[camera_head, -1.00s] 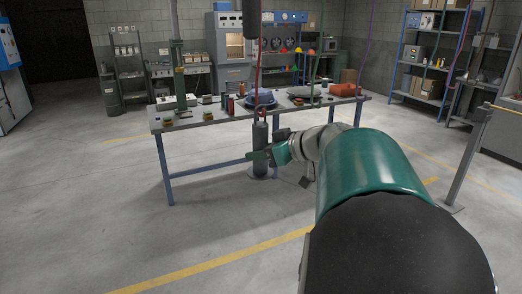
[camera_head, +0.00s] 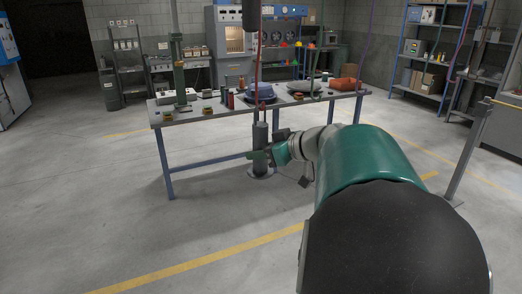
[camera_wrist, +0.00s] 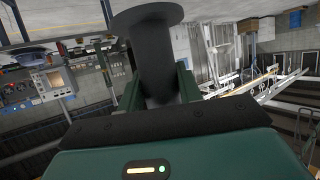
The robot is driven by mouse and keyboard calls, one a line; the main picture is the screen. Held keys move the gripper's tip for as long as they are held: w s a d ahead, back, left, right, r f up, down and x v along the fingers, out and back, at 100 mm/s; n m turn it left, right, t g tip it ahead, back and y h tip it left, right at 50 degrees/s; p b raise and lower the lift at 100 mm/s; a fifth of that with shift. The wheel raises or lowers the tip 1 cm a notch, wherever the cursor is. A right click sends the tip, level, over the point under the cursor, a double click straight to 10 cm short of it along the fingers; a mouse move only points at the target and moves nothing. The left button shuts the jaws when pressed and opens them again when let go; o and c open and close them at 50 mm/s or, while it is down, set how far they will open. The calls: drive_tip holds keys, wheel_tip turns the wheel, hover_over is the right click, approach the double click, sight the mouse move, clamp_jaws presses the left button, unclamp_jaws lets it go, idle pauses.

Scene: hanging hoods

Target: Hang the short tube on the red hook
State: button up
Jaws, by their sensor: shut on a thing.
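The short tube (camera_head: 260,135) is a dark grey upright cylinder with a wide round flange at its lower end, in front of the workbench in the head view. My gripper (camera_head: 261,156) is shut on it, low on its body above the flange. In the wrist view the tube (camera_wrist: 158,60) sits between the two green fingers (camera_wrist: 160,92), its flange toward the picture top. A thin red line (camera_head: 261,50) hangs from above and runs down to about the tube's top. A small reddish part shows there; I cannot tell whether hook and tube touch.
The workbench (camera_head: 200,113) stands behind the tube, with a blue item (camera_head: 260,91), an orange-red item (camera_head: 343,84) and other things on it. A grey post (camera_head: 467,155) stands at the right. Green and purple lines hang nearby. The floor at the front left is clear.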

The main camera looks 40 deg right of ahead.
drive_tip(key=o, duration=1.3)
drive_tip(key=shift+c, duration=0.2)
drive_tip(key=v, duration=1.3)
drive_tip(key=shift+s+r, duration=0.3)
drive_tip(key=shift+s, duration=0.1)
